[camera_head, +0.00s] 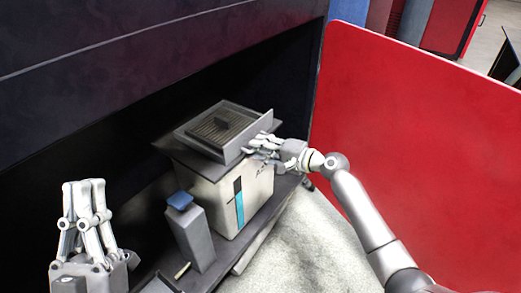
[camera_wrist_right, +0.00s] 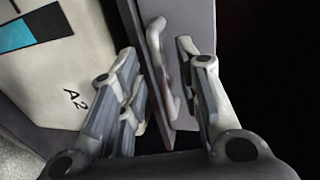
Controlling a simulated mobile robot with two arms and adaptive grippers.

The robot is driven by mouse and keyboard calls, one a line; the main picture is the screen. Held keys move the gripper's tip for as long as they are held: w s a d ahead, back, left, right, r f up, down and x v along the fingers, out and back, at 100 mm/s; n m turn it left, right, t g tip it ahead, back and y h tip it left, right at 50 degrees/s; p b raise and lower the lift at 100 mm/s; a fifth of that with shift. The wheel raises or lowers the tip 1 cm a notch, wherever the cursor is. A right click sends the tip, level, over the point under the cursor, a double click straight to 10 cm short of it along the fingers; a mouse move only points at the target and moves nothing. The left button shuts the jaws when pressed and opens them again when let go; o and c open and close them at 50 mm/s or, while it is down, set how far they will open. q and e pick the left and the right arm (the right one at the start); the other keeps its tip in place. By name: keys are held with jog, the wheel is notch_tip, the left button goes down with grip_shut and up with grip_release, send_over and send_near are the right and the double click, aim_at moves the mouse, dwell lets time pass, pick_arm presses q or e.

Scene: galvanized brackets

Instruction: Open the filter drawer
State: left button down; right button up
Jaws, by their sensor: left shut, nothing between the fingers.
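The filter drawer (camera_head: 262,128) is the grey, shallow part on top of a pale cabinet (camera_head: 215,190), with a ribbed grille on its upper side. I cannot tell how far out it stands. In the right wrist view its upright grey front (camera_wrist_right: 188,18) carries a curved light handle (camera_wrist_right: 156,45). My right gripper (camera_head: 249,145) is at the drawer's front. In the wrist view my right gripper (camera_wrist_right: 160,60) is open, with the handle between its fingers and gaps visible. My left gripper (camera_head: 84,183) is shut and empty, pointing up, well left of the cabinet.
A grey post with a blue top (camera_head: 180,201) stands close in front of the cabinet on a dark shelf. A dark wall panel (camera_head: 120,70) rises behind. A large red panel (camera_head: 415,130) stands to the right. Pale floor (camera_head: 300,245) is clear in front.

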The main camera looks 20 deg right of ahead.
jog(key=shift+w+a, duration=0.2)
jog(key=shift+w, duration=0.05)
grip_shut()
dwell(0.3)
